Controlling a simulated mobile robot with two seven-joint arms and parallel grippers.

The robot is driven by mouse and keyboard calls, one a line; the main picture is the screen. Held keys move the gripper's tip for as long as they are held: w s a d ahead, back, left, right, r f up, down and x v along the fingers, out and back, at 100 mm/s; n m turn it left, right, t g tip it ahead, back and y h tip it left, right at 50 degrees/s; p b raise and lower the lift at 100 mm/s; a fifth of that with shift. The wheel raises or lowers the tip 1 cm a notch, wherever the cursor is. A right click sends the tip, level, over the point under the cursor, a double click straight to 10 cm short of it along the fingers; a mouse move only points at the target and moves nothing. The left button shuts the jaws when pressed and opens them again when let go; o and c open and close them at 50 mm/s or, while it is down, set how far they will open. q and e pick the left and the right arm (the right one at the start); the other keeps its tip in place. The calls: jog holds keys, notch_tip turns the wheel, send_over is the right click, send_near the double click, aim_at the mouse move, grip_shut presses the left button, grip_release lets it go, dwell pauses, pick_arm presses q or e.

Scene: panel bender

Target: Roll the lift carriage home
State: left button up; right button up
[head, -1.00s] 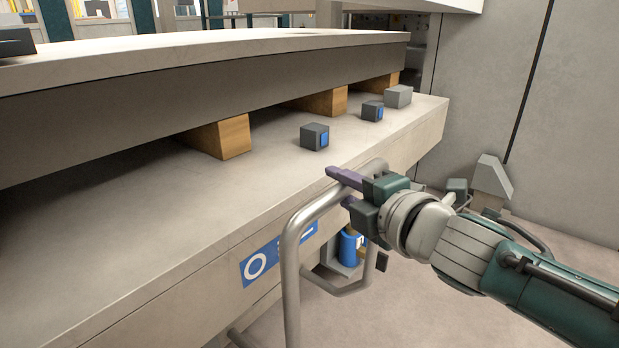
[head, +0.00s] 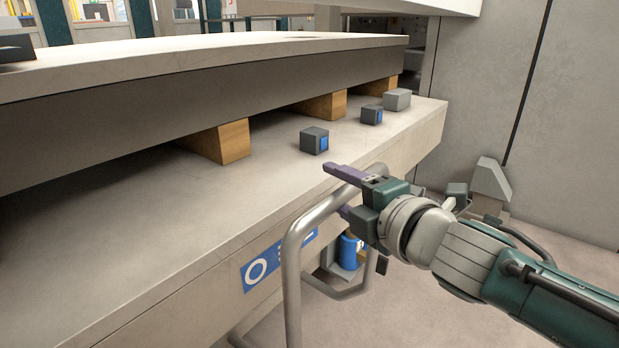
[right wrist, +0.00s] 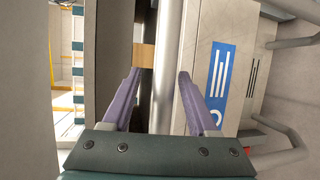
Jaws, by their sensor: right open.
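The lift carriage shows in the head view as a long pale lower deck (head: 150,225) with a bent grey tube handle (head: 291,265) on its front side. My right gripper (head: 336,189) is at the upper bar of this handle, with its purple fingers open. In the right wrist view the open fingers (right wrist: 160,78) stand on either side of the handle tube (right wrist: 166,50), which runs between them. I cannot tell whether either finger touches the tube. A blue label (head: 262,263) with white marks is on the deck's front face. My left gripper is not in view.
Wooden blocks (head: 228,141) separate the lower deck from an upper slab (head: 200,55). Small dark boxes with blue faces (head: 314,140) and a grey box (head: 397,99) sit on the deck. A grey wall (head: 560,120) stands at the right. The floor (head: 420,310) before the handle looks clear.

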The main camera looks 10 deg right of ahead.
jog(key=p+v, duration=0.4)
jog(key=v, duration=0.5)
jog(key=shift+p, duration=0.3)
jog(key=shift+s+a+r, duration=0.1)
